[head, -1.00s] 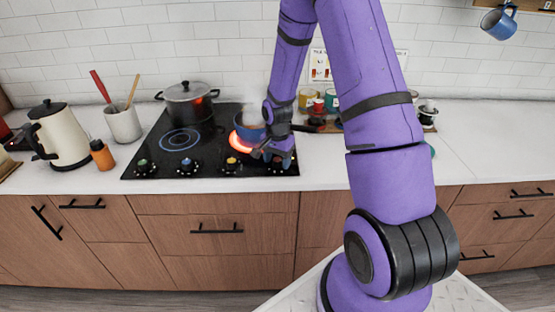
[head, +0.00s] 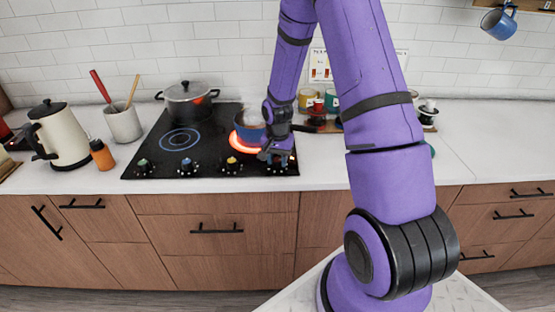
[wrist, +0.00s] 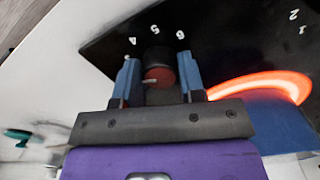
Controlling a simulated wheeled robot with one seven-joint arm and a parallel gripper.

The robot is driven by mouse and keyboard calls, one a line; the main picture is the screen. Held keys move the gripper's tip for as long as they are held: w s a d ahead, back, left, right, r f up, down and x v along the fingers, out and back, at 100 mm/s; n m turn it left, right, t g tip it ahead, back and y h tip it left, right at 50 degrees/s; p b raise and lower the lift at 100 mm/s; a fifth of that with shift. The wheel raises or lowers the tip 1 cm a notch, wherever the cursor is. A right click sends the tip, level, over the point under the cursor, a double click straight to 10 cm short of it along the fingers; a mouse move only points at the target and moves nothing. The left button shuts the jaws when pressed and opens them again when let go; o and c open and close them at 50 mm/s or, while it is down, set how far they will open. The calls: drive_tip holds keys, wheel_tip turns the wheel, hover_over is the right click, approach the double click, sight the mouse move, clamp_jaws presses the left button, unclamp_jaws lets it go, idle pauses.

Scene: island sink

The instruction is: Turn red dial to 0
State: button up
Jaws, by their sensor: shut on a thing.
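The red dial (wrist: 158,76) shows in the wrist view, with a dark body, a red face and a pale mark on the face. Printed digits 4, 5 and 6 stand just above it. My gripper (wrist: 158,75) has a blue finger on each side of the dial and is shut on it. In the head view my gripper (head: 277,152) is at the front right corner of the black cooktop (head: 160,152), and it mostly hides the dial there.
A blue pot (head: 248,131) is on a glowing orange burner (head: 240,143) close behind my gripper. Green (head: 143,165), blue (head: 186,165) and yellow (head: 232,164) dials are to its left. A lidded grey pot (head: 190,101) stands at the back.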

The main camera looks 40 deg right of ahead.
sight(277, 159)
drive_tip(key=n, duration=0.5)
drive_tip(key=shift+n, duration=0.3)
drive_tip(key=n, duration=1)
drive_tip(key=shift+n, duration=0.4)
drive_tip(key=n, duration=0.4)
drive_tip(key=shift+n, duration=0.4)
drive_tip(key=o, duration=0.9)
wheel_tip(277, 159, up, 11)
drive_tip(key=shift+f, duration=0.1)
